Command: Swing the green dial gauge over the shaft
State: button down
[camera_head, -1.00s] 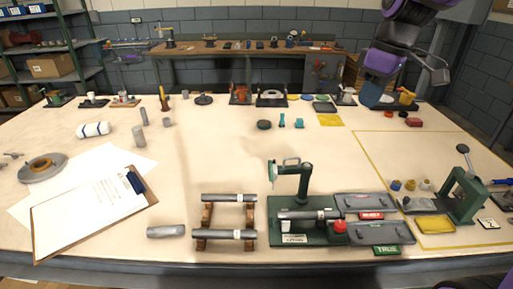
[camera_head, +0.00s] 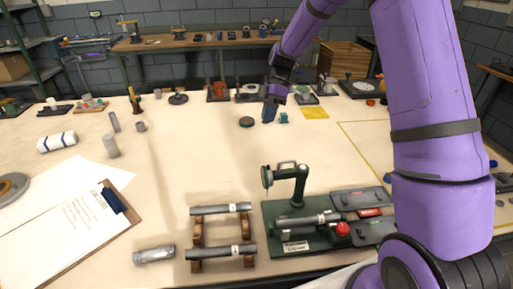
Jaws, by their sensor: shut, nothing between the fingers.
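The green dial gauge (camera_head: 267,177) sits on the end of a green swing arm with a grey handle, on a post (camera_head: 300,186) rising from a green base plate (camera_head: 272,238). The gauge points to the left, off to the side of the shaft. The grey shaft (camera_head: 300,220) lies on the base in front of the post, beside a red knob (camera_head: 343,228). My gripper (camera_head: 269,115) is shut and empty. It is well behind the gauge, close to the small teal pieces; I cannot tell its height above the table.
Two shafts lie on a wooden rack (camera_head: 221,230) left of the base, with a loose cylinder (camera_head: 154,254) beside it. Grey trays (camera_head: 361,198) with a red label stand at the right. A clipboard (camera_head: 80,230) lies at the left. The table's middle is clear.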

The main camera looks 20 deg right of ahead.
jog(key=s+x, duration=0.2)
jog(key=x, duration=1)
jog(key=shift+s+d, duration=0.15)
jog(key=shift+s, duration=0.3)
